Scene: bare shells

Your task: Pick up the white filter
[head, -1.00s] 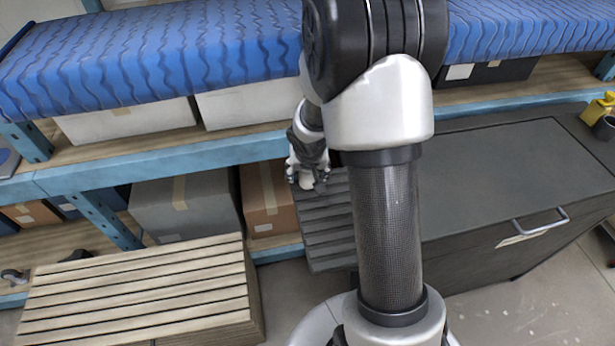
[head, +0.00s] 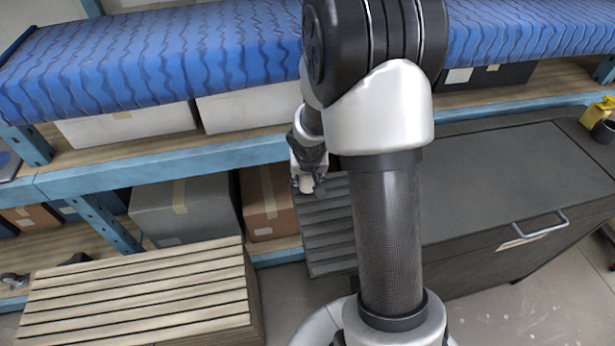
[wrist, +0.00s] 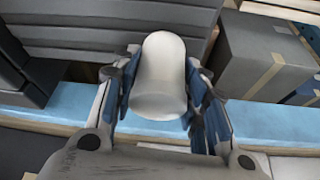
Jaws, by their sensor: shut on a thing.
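The white filter (wrist: 160,80) is a smooth pale cylinder with a rounded end, in the middle of the wrist view. My gripper (wrist: 161,95) is shut on it, with a blue-padded finger against each side. In the head view my gripper (head: 307,186) is small and hangs by the left end of the dark slatted surface. A pale bit of the filter (head: 306,185) shows between the fingers there. My arm hides part of the surface behind it.
The dark slatted surface (head: 327,225) joins a dark grey cabinet (head: 490,190) on the right. A blue-framed shelf (head: 150,163) with boxes stands behind. A slatted wooden crate (head: 140,290) is at the lower left. A yellow object (head: 598,112) sits at the far right.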

